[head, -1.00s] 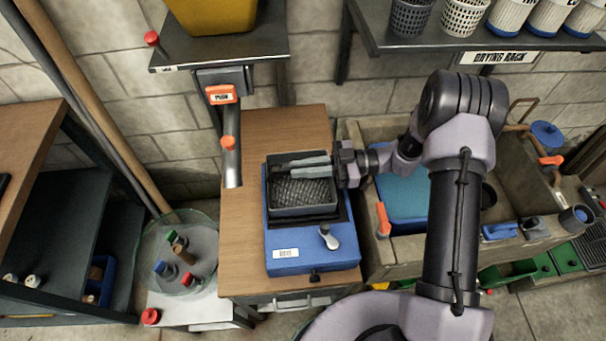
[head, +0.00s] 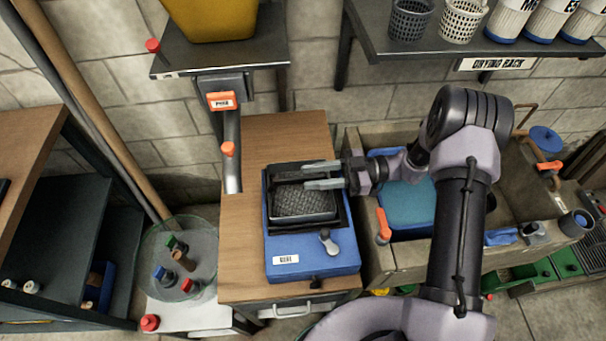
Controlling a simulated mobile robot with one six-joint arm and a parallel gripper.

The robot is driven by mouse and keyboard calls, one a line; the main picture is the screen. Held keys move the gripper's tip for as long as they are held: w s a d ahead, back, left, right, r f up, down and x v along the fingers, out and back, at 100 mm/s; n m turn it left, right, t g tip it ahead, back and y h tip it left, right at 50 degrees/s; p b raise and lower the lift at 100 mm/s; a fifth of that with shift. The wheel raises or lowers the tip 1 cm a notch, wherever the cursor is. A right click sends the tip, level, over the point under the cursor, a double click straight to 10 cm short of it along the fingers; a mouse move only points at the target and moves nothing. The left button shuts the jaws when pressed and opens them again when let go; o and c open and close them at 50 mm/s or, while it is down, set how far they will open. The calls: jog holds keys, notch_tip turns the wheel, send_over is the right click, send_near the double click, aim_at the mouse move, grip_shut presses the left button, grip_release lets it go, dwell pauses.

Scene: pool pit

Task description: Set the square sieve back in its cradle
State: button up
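The square sieve (head: 303,203), dark-walled with a grey mesh, sits down inside the black-edged recess of its blue cradle (head: 340,255) on the wooden bench. It looks about level, with the black frame showing around it. Its back edge is partly hidden by my fingers, so I cannot tell whether it is fully seated there. My gripper (head: 306,176) is over the sieve's back right part, coming in from the right.
A grey lever (head: 328,242) stands on the cradle's front. A wooden-walled basin (head: 408,249) with a blue container (head: 405,205) is to the right. An orange-labelled spout (head: 230,150) hangs behind left. A glass bowl (head: 150,265) with small bottles is at left. Bare wood (head: 240,210) is left of the cradle.

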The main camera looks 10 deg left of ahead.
jog(key=p+v, duration=0.1)
jog(key=v, duration=0.8)
jog(key=s+r+n+t+h, duration=0.1)
jog(key=s+r+n+h, duration=0.35)
jog(key=r+n, duration=0.5)
jog(key=s+r+n+h, duration=0.45)
jog(key=r+n, duration=0.25)
jog(key=n, duration=0.6)
jog(key=s+d+r+n+t+h, duration=0.2)
jog(key=s+r+n+t+h, duration=0.1)
jog(key=n, duration=0.9)
jog(key=s+d+r+n+t+h, duration=0.3)
jog(key=s+n+t, duration=0.3)
jog(key=n, duration=0.6)
jog(key=shift+s+r, duration=0.8)
jog(key=shift+r, duration=0.05)
